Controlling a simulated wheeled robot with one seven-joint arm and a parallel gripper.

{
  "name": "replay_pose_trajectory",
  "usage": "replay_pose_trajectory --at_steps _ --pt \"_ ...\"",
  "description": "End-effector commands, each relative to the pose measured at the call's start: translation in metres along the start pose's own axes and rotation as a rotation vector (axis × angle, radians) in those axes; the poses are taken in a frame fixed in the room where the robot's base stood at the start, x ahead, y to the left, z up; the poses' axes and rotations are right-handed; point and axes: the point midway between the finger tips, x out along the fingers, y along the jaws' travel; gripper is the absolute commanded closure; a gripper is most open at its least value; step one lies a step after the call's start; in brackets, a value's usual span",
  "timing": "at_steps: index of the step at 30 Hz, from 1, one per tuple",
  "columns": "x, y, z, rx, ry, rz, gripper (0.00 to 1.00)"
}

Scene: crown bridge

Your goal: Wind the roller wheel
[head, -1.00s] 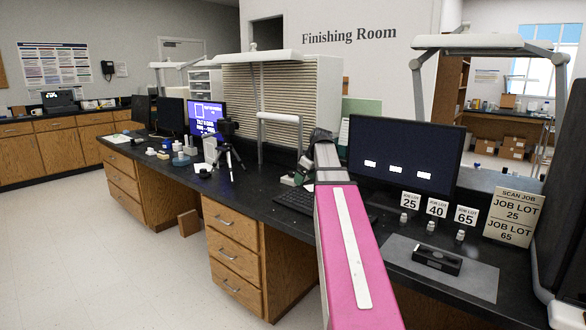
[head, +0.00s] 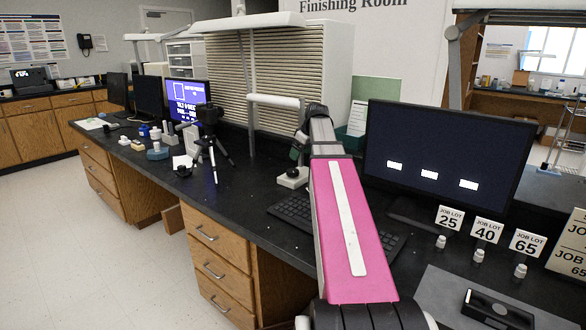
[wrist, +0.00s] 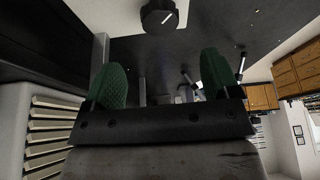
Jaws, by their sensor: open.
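I cannot pick out a roller wheel for certain in either view. My gripper (head: 296,153) is mostly hidden behind my pink arm in the head view, above the counter by a small pale-based device (head: 293,178). In the wrist view my gripper (wrist: 165,75) shows two green fingers spread wide, with nothing between them. A dark many-sided object (wrist: 160,14) with a white mark lies beyond the fingers there.
A small tripod (head: 213,140), a purple-lit monitor (head: 187,98) and several small pots stand left along the counter. A large dark monitor (head: 440,150), keyboard (head: 292,208) and job-lot signs (head: 449,219) are right. A slatted cabinet (head: 262,85) stands behind. Floor at left is clear.

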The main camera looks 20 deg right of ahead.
Motion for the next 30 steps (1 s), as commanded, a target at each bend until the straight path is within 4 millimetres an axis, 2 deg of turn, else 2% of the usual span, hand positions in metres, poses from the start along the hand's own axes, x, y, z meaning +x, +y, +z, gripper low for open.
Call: replay_pose_trajectory --at_steps 9,15,21,30 --pt "0.052 0.000 -0.001 -0.001 -0.001 -0.001 0.18" --pt "0.079 0.000 0.000 -0.001 0.000 0.000 0.18" --pt "0.092 0.000 0.000 -0.001 0.001 0.001 0.18" --pt "0.094 0.000 0.000 -0.001 0.001 0.002 0.18"
